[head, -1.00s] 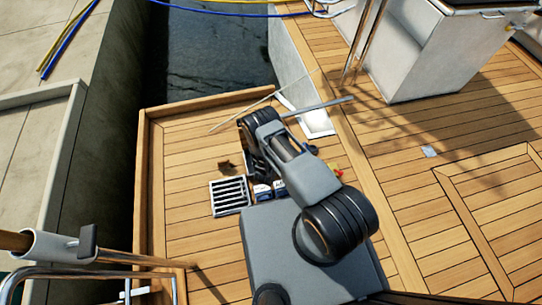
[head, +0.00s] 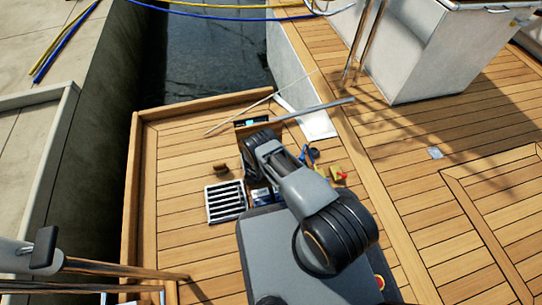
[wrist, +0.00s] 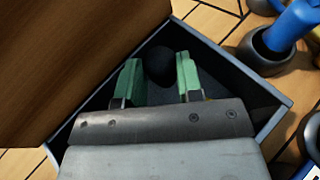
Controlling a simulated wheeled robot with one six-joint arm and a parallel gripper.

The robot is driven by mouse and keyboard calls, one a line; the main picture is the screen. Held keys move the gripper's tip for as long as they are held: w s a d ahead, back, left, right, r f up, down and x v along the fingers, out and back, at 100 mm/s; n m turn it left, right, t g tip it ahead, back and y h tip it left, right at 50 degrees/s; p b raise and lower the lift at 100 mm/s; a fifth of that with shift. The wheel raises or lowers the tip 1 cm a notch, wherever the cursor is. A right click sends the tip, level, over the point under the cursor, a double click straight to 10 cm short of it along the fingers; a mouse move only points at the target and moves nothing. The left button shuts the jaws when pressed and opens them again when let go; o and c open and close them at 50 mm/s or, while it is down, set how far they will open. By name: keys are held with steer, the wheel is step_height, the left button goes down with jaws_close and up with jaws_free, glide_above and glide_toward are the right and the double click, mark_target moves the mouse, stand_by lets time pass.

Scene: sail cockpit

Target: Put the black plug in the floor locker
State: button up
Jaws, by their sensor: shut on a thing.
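The black plug (wrist: 160,65) shows as a dark rounded shape between the two green fingertips of my gripper (wrist: 159,76) in the wrist view. My gripper is shut on it. Below is the floor locker (wrist: 278,124), an open box with grey walls and a dark inside. The fingers and the plug are over its opening; how deep they reach I cannot tell. A wooden panel (wrist: 75,60) rises along the left side of the locker. In the head view my arm hides the gripper and the plug.
A blue object (wrist: 292,25) stands in a dark ring right of the locker, with another dark ring below. The head view shows a white grate (head: 226,202), a small brown object (head: 221,168), blue-and-white boxes (head: 262,196) and a yellow-and-red item (head: 338,176).

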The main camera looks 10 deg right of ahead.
steer(key=shift+f, duration=0.25)
steer(key=shift+f, duration=0.4)
